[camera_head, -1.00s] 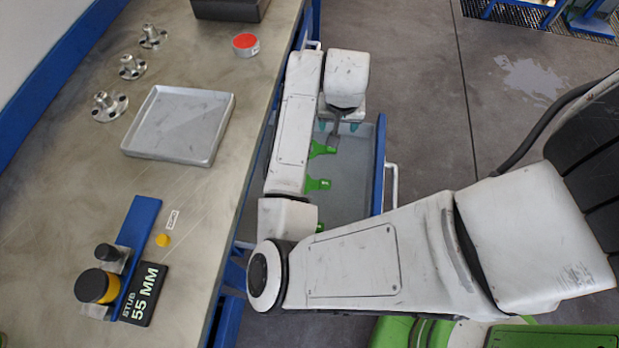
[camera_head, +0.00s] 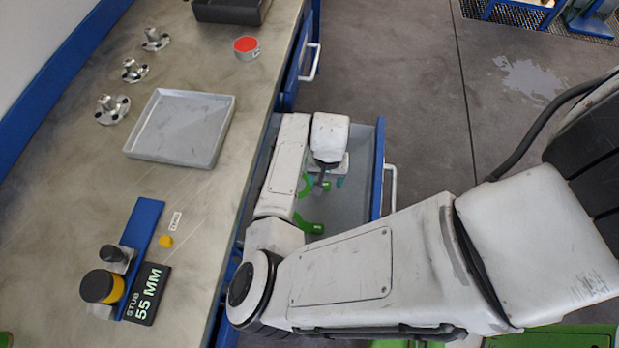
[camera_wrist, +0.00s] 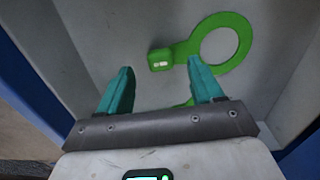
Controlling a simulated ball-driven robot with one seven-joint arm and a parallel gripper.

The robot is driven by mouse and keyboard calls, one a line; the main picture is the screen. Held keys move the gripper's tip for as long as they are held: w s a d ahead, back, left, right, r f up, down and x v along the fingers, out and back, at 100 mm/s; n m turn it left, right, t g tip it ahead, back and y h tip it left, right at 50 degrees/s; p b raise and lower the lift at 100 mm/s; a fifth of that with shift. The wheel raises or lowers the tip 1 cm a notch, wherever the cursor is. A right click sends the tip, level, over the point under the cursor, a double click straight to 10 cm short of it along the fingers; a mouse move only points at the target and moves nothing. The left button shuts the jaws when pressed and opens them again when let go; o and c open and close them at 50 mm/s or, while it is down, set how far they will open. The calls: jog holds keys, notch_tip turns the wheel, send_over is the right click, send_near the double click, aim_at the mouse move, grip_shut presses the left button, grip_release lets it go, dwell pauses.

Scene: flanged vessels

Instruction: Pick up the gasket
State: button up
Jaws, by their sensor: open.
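Green ring gaskets with square tabs lie in the grey open drawer (camera_head: 352,190). In the wrist view one whole gasket (camera_wrist: 246,38) lies flat on the drawer floor, its ring at the upper right and its tab pointing left. The tab sits beyond and between the two teal fingertips of my gripper (camera_wrist: 160,68), and the right fingertip overlaps the ring's near edge in the picture. A second green piece (camera_wrist: 184,103) is mostly hidden behind my gripper. In the head view my gripper (camera_head: 323,184) is over the drawer, open and empty, and my arm hides part of the gaskets (camera_head: 312,228).
On the bench are a grey tray (camera_head: 180,128), flanged vessels (camera_head: 113,109), a red-topped round piece (camera_head: 246,46), a blue bar (camera_head: 145,225) and a "STUB 55 MM" sign (camera_head: 148,295).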

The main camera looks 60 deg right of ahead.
aim_at(325, 184)
jog(key=shift+d+f, duration=0.2)
jog(key=shift+f, duration=1.45)
jog(key=shift+w, duration=0.1)
jog(key=c, duration=1.1)
